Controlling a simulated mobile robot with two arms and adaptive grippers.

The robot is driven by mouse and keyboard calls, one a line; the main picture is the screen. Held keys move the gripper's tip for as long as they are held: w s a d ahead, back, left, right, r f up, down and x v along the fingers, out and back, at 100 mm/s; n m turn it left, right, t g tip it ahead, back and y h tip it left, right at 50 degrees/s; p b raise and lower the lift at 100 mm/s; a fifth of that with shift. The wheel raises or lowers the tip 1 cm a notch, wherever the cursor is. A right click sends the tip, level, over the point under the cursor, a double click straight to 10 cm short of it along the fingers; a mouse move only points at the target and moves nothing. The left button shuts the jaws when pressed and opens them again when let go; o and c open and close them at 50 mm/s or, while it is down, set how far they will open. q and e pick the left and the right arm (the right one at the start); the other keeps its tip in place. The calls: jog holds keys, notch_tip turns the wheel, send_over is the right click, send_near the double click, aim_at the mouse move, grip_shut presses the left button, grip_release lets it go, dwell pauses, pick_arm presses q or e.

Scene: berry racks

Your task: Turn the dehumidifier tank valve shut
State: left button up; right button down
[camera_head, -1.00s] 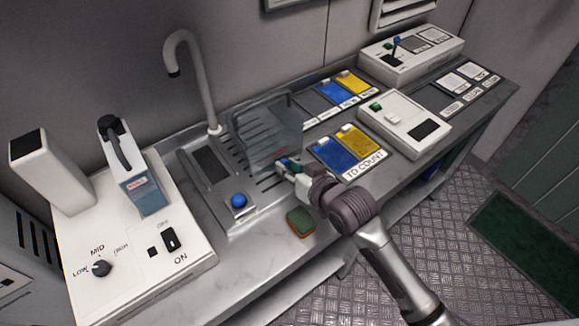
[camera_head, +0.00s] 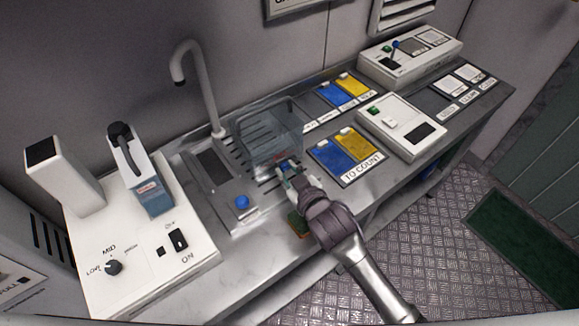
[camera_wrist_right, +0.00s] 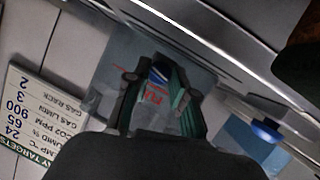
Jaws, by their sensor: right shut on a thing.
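The clear, greyish dehumidifier tank (camera_head: 268,132) stands on the slotted drain board of the bench, with an upright rim or handle at its top. A small blue valve piece (camera_head: 284,166) sits low at its front; it also shows in the wrist view (camera_wrist_right: 158,74), next to red lettering on the clear wall. My right gripper (camera_head: 290,172) is at the tank's front and shut on this valve; its dark and green fingers flank the blue piece in the wrist view (camera_wrist_right: 160,92). The valve's exact angle is largely hidden by the fingers. My left gripper is not in view.
A blue button (camera_head: 242,202) is left of my gripper. A green and brown sponge (camera_head: 298,224) lies at the bench's front edge, partly behind my arm. A tall tap (camera_head: 190,62) rises behind. Blue and yellow pads (camera_head: 346,150) and a white device (camera_head: 402,127) are to the right.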

jog(key=shift+f+n+t+h, duration=0.1)
jog(key=shift+n+t+h, duration=0.3)
jog(key=shift+n, duration=0.5)
jog(key=c, duration=1)
grip_release()
jog(key=shift+o, duration=0.2)
jog(key=v, duration=1.2)
jog(key=shift+s+a, duration=0.1)
jog(key=shift+f, duration=0.1)
